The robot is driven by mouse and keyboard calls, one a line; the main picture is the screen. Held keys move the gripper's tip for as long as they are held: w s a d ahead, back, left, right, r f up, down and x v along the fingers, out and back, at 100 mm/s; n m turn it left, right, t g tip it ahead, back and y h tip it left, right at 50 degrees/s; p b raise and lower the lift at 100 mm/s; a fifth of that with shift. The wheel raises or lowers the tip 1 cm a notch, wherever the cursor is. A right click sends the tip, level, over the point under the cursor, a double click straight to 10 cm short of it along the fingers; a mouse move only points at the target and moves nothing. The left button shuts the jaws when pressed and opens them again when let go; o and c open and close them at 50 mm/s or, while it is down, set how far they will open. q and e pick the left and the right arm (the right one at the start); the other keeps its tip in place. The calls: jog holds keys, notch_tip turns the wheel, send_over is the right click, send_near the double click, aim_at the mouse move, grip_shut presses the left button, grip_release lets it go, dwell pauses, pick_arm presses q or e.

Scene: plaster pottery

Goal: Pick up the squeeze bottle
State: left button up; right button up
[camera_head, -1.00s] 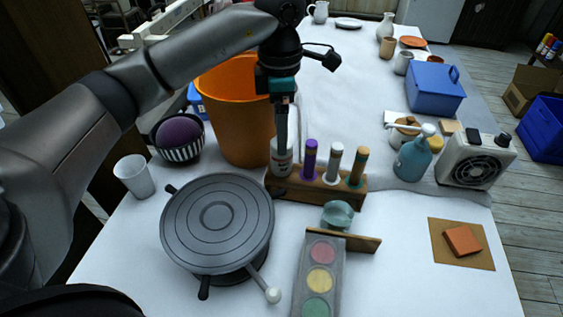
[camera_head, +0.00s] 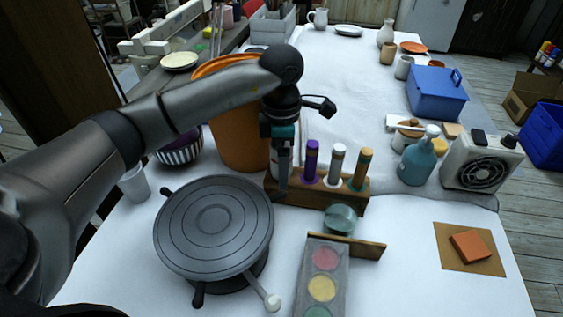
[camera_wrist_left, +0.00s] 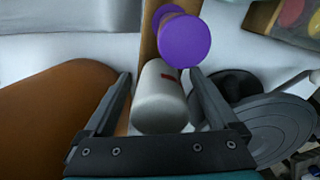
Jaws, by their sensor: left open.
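The squeeze bottle looks to be a white cylinder with a red mark (camera_wrist_left: 160,100). In the wrist view it lies between the two spread fingers of my left gripper (camera_wrist_left: 161,74), with a gap on the right side; contact on the left is unclear. In the head view my left gripper (camera_head: 282,190) points down at the left end of the wooden marker rack (camera_head: 325,196). It hides most of the bottle there, leaving only a pale sliver (camera_head: 273,158). My right gripper is not in view.
An orange bin (camera_head: 236,140) stands close behind my left gripper. The rack holds a purple-capped marker (camera_head: 311,158) right beside the bottle. A grey turntable (camera_head: 213,225) stands in front left. A teal pump bottle (camera_head: 417,160) and a fan (camera_head: 483,165) are at right.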

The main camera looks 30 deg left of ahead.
pick_arm(q)
jog(key=c, duration=0.8)
jog(key=shift+r, duration=0.55)
notch_tip(320, 180, up, 8)
jog(key=shift+f+p, duration=0.15)
jog(key=shift+p, duration=1.1)
jog(key=shift+r, duration=0.65)
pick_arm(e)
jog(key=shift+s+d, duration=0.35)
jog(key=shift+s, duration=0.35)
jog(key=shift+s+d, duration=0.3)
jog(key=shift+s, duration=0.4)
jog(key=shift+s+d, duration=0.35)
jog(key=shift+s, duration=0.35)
